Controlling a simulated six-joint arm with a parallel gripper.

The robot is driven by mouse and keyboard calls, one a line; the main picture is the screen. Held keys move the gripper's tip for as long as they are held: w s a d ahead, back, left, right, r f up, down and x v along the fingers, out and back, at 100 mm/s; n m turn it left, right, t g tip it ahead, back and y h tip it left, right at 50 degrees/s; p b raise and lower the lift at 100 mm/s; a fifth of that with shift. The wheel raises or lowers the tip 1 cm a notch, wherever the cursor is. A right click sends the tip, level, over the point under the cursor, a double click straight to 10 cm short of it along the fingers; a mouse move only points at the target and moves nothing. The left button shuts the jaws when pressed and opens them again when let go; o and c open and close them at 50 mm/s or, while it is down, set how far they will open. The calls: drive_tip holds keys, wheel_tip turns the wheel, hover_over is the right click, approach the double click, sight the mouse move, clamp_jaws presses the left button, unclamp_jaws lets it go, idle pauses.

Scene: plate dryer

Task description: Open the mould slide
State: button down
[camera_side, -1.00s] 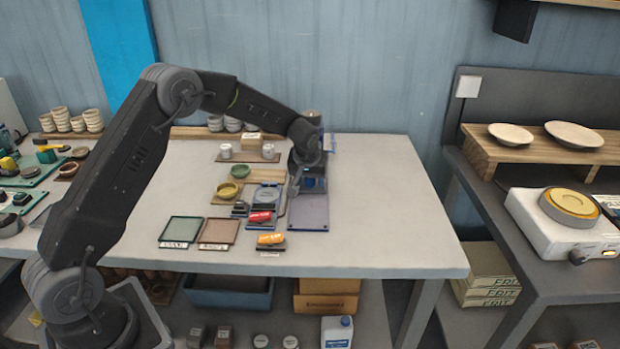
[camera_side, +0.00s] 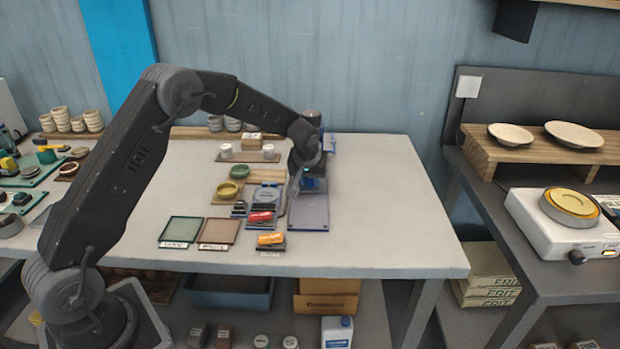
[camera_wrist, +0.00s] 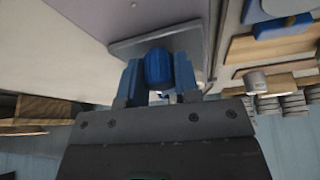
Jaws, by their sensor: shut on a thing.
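The mould slide looks like the blue-grey plate (camera_side: 308,212) right of the middle of the table in the side view, and its grey plate (camera_wrist: 160,42) also shows in the wrist view. A round blue knob (camera_wrist: 158,68) stands by the plate. My gripper (camera_wrist: 160,80) has its two blue fingers shut on the blue knob, one on each side. In the side view my gripper (camera_side: 308,184) is low over the back part of the plate, and the grip is mostly hidden by the wrist.
Left of the plate are a grey round mould (camera_side: 266,196), a red piece (camera_side: 261,217) and an orange piece (camera_side: 271,239). Green (camera_side: 181,231) and brown (camera_side: 219,231) trays lie further left. The table's right side is clear.

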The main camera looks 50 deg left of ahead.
drive_tip(key=s+d, duration=0.9)
drive_tip(key=shift+d, duration=0.1)
drive_tip(key=c, duration=0.8)
unclamp_jaws()
drive_tip(key=shift+c, duration=0.2)
drive_tip(key=shift+r, duration=0.15)
drive_tip(key=v, duration=1.3)
drive_tip(key=shift+r, duration=0.35)
